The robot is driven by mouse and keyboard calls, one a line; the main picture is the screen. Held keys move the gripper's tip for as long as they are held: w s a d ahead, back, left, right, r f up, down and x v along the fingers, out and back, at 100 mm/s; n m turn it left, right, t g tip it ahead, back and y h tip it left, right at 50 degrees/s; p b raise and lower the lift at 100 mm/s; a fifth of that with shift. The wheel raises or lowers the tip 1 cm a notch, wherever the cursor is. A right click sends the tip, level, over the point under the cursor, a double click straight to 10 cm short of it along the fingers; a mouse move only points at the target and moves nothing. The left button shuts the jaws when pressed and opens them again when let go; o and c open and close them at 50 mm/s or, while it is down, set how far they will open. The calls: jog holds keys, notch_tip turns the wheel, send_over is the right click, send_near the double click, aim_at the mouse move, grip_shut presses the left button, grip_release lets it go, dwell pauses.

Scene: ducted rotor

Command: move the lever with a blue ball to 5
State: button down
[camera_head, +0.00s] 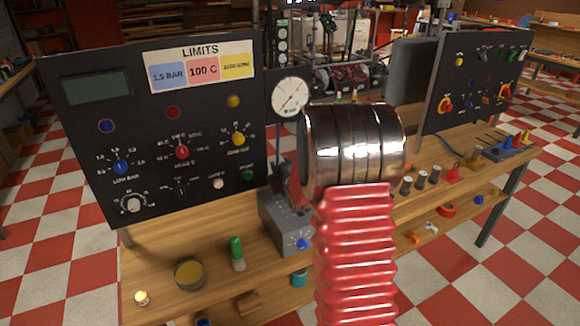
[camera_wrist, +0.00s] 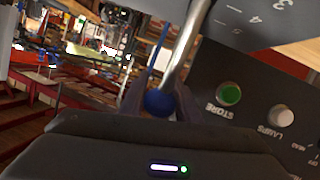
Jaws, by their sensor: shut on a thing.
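The blue ball (camera_wrist: 160,103) is at the end of a shiny metal lever rod (camera_wrist: 186,48) in the wrist view. My gripper (camera_wrist: 157,92) is shut on the ball, with a dark finger on each side. The rod runs up and to the right from the ball, beside a grey scale plate (camera_wrist: 245,25). The digits 3 and 4 show on the plate; I cannot read the lever's exact setting. In the head view my arm hides the ball and my fingers. The grey lever box (camera_head: 283,226) is partly covered by the arm.
A black panel (camera_head: 80,150) with knobs and a LIMITS sign (camera_head: 201,66) stands left of the box. A green-topped item (camera_head: 237,253) and a round tin (camera_head: 190,274) lie on the wooden bench (camera_head: 150,255). A pressure gauge (camera_head: 290,98) stands behind.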

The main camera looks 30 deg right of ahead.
jog(key=shift+w+f, duration=0.65)
jog(key=shift+f, duration=0.15)
jog(key=c, duration=1.7)
grip_release()
jog(key=shift+f, duration=0.1)
jog(key=shift+c, duration=0.2)
jog(key=o, duration=0.4)
jog(key=shift+r, duration=0.2)
jog(key=shift+r, duration=0.25)
